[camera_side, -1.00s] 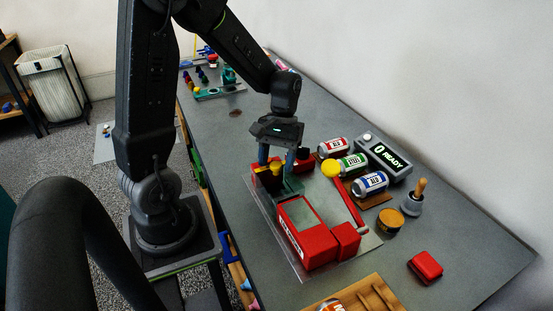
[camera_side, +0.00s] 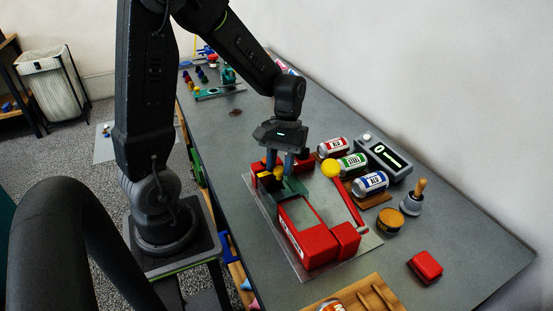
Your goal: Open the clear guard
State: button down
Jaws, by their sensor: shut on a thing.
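A red can-press-like machine (camera_side: 318,246) lies on a pale base plate (camera_side: 357,250) on the bench. A greenish see-through panel (camera_side: 292,188), which looks like the clear guard, is at its far end below my gripper (camera_side: 279,176). My gripper points down, its two blue-grey fingers close together at a small yellow part (camera_side: 278,172) by the panel. It is shut on this part, though the fingers partly hide the contact. A red lever (camera_side: 347,203) with a yellow ball end (camera_side: 331,168) lies along the machine's right side.
Several cans (camera_side: 353,163) and a dark display box (camera_side: 383,158) stand right of the machine. A plunger-like tool (camera_side: 413,200), a round tin (camera_side: 390,221) and a red block (camera_side: 425,265) are farther right. A wooden tray (camera_side: 372,295) is in front. The bench beyond the machine is mostly clear.

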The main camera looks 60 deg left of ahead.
jog(key=d, duration=0.9)
jog(key=shift+d, duration=0.1)
jog(key=c, duration=0.8)
grip_release()
jog(key=shift+r, duration=0.1)
jog(key=v, duration=1.3)
jog(key=shift+w+r, duration=0.15)
jog(key=shift+r, duration=0.15)
